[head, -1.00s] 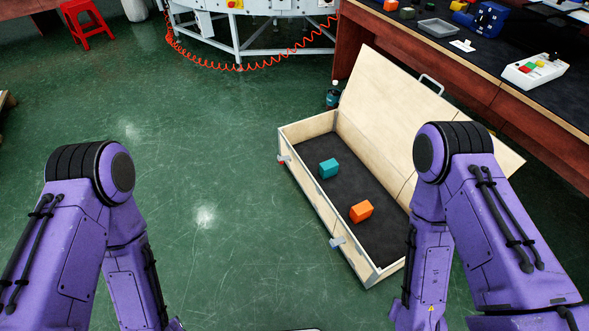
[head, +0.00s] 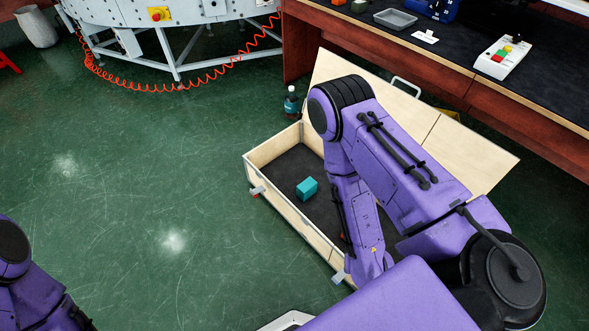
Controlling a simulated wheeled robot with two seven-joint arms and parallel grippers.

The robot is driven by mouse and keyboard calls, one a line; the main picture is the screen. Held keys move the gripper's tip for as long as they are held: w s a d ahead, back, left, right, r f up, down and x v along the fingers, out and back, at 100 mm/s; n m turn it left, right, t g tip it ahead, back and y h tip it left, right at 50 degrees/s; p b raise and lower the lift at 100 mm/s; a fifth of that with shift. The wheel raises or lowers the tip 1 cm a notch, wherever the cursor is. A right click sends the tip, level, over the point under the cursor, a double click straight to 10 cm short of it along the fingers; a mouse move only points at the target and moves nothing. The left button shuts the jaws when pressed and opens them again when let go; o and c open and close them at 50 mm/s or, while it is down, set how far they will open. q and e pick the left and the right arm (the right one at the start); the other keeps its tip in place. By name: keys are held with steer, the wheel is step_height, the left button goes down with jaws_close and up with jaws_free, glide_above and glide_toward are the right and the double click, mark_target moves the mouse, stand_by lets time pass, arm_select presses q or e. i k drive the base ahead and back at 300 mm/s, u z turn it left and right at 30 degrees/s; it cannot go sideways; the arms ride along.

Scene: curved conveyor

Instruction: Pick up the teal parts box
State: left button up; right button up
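The teal parts box (head: 307,188) lies on the dark floor of an open wooden case (head: 262,190), toward its far left part. My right arm reaches across the case, to the right of the teal box, and hides much of the case's inside. An orange box (head: 343,237) is almost wholly hidden behind that arm, with only a sliver showing. Neither gripper shows; my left arm is only partly in view at the lower left edge.
The case's lid (head: 460,150) leans open toward the workbench (head: 540,90) on the right. A dark bottle (head: 291,103) stands behind the case. A round white machine (head: 165,30) with an orange coiled hose (head: 150,88) is at the back. Green floor on the left is clear.

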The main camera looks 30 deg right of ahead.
mark_target(307, 189)
steer(key=i, duration=1.5)
steer(key=z, duration=3.05)
